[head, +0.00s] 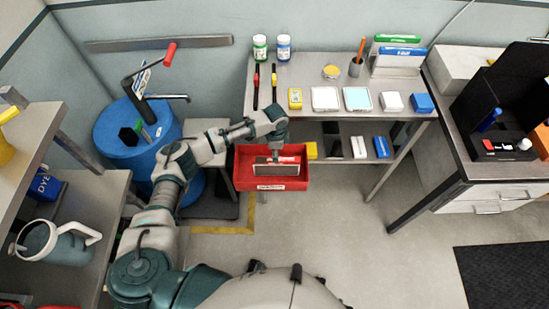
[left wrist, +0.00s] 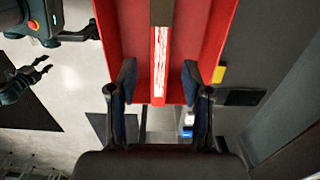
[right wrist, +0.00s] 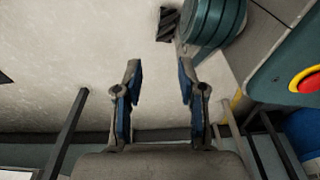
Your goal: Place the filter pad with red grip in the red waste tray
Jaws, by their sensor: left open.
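The red waste tray (head: 244,185) stands at the front of the low shelf in the head view, and its red wall (left wrist: 215,35) shows in the left wrist view. The filter pad (head: 270,168) is a grey panel with a red and white strip along its top. It is inside the tray; whether it touches the floor is hidden. The strip, its red grip (left wrist: 160,65), runs between my left fingers in the left wrist view. My left gripper (left wrist: 159,84) is open just above it, with gaps on both sides. My right gripper (right wrist: 160,82) is open and empty over the floor.
The bench (head: 300,72) above holds bottles, pens, boxes and trays. A blue drum (head: 110,135) stands left of the red tray. A side bench (head: 85,185) with a jug (head: 60,243) is at the left. Floor (head: 330,230) at the front is clear.

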